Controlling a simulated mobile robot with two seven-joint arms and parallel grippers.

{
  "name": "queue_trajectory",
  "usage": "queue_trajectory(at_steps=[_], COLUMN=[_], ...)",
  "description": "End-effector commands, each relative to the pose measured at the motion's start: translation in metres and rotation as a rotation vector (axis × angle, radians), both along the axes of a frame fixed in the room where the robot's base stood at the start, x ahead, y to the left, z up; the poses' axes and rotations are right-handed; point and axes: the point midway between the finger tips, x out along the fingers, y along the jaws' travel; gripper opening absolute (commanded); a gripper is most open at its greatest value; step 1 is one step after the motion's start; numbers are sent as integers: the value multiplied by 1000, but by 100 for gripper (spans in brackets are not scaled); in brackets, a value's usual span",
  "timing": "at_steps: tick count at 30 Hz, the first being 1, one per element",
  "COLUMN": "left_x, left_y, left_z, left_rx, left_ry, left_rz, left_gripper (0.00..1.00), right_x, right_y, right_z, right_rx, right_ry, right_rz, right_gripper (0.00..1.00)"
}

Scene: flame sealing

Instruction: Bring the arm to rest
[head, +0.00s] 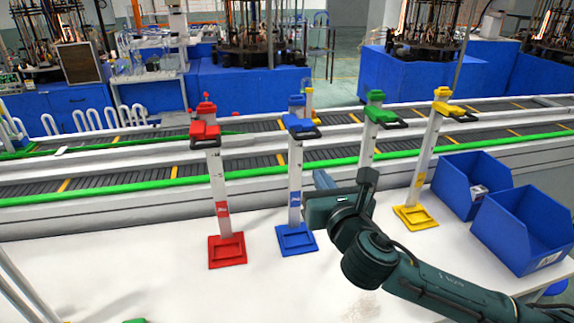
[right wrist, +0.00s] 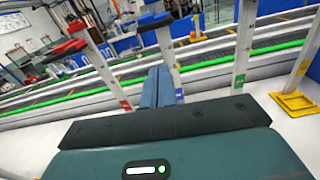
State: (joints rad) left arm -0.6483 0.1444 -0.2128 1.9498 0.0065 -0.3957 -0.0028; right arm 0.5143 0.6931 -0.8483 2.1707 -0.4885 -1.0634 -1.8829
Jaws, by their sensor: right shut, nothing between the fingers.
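My right gripper (head: 322,179) is shut and empty above the white table, its blue-grey fingers pointing away from me. In the right wrist view its two fingers (right wrist: 158,87) lie together with nothing between them. In the head view it is to the right of the blue stand (head: 296,180) and in front of the green stand (head: 368,143), whose base it hides. The right arm (head: 440,285) comes in from the lower right.
A red stand (head: 218,180) is at left and a yellow stand (head: 424,170) at right, all upright. Two blue bins (head: 524,225) stand at the right. A conveyor with green rails (head: 120,192) runs behind the table. The table's front left (head: 150,265) is clear.

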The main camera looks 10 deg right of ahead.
Motion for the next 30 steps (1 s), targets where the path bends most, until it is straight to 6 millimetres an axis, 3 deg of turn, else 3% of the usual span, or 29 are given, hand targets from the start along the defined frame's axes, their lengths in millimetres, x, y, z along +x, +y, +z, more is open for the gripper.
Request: queue_trajectory(at_steps=[4,8,13,18,24,30], left_x=[0,0,0,0,0,0], left_y=[0,0,0,0,0,0], left_z=[0,0,0,0,0,0], left_rx=[0,0,0,0,0,0], left_ry=[0,0,0,0,0,0], left_rz=[0,0,0,0,0,0], left_gripper=[36,36,36,36,36,36], right_x=[-11,-35,-87,-155,-214,-231], right_y=[15,29,36,26,9,4], right_z=[-54,-126,-215,-290,-334,-345], right_rx=[330,851,1588,2262,2707,2830], right_ry=[150,360,581,636,521,457], right_rz=[27,-17,-237,-607,-933,-1031], right_gripper=[0,0,0,0,0,0])
